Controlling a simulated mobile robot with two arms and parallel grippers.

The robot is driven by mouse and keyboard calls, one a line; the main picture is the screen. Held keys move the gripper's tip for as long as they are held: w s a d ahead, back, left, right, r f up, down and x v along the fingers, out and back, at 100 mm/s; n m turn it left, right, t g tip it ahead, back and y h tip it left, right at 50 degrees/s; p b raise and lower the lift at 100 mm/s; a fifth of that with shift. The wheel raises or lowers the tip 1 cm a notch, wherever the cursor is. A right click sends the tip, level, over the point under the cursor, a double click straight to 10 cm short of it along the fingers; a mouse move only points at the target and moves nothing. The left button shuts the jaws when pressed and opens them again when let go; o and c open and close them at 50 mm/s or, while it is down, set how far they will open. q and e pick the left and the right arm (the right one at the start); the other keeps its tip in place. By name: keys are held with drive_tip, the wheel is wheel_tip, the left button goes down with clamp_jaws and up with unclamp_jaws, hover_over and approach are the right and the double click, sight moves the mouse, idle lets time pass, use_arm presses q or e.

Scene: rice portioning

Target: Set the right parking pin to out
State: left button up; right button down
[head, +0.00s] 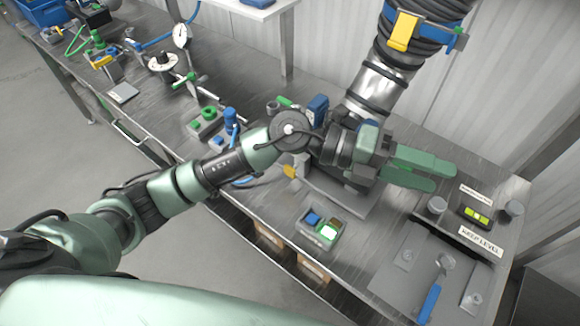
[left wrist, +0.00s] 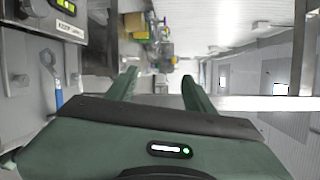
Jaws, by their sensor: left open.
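My left gripper (head: 442,178) is open and empty above the bench, just behind the left knob and apart from both. Its spread green fingers also show in the left wrist view (left wrist: 160,76). My right gripper is not in view.
A grey plate (head: 410,285) with a blue-handled tool (head: 429,303) lies in front of the knobs. A box with blue and lit green buttons (head: 320,229) stands left of it. A thick black hose (head: 425,25) comes down behind my gripper. Gauges and fittings fill the bench's far left.

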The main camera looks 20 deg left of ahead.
use_arm(q)
drive_tip(key=a+f+m+g+y, duration=0.1)
drive_tip(key=a+f+m+y, duration=0.15)
drive_tip(key=f+y, duration=0.3)
drive_tip(key=t+y, duration=0.1)
drive_tip(key=y, duration=1.1)
hover_over(290, 167)
drive_tip(key=shift+n+h, duration=0.25)
drive_tip(key=shift+n, duration=0.2)
drive_tip(key=f, duration=0.7)
drive_tip(key=shift+s+d+f, duration=0.1)
drive_tip(key=shift+d+f, duration=0.15)
drive_tip(key=shift+f, duration=0.05)
drive_tip(key=shift+a, duration=0.35)
wheel_tip(290, 167, down, 7)
drive_tip(key=p, duration=0.2)
drive_tip(key=shift+p, duration=0.3)
drive_tip(key=shift+d+f, duration=0.1)
drive_tip(key=shift+f, duration=0.2)
clamp_jaws()
